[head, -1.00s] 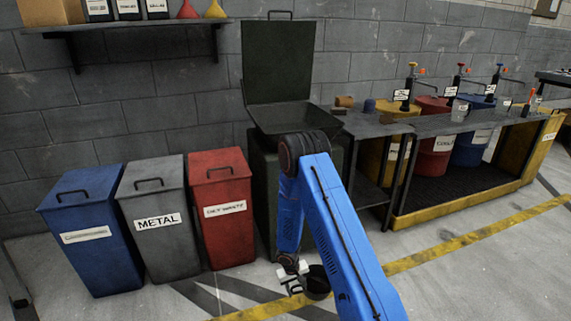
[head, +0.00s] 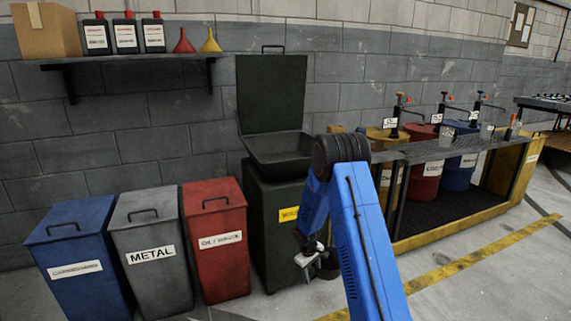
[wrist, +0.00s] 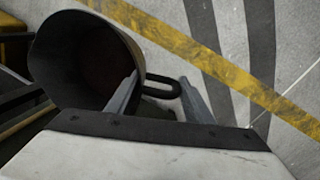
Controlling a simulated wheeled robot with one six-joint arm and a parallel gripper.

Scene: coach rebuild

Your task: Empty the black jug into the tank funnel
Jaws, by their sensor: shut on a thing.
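My gripper (wrist: 168,95) is shut on the handle (wrist: 165,86) of the black jug (wrist: 45,60), which hangs beside the fingers. The jug's open mouth faces the wrist camera, and its inside is too dark to show any contents. In the head view, my gripper (head: 312,262) is low in front of the dark green tank, and the jug (head: 328,270) is partly hidden by my arm. The dark green tank (head: 272,235) has a yellow label. Its wide, funnel-like basin (head: 280,155) is open at the top, under a raised lid (head: 272,95).
Blue (head: 78,260), grey (head: 150,245) and red (head: 215,240) bins stand left of the tank. A bench (head: 440,147) with drums and pumps stands right. A wall shelf (head: 130,60) holds bottles, a box and small funnels. Floor with yellow stripes (head: 450,272) is clear at right.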

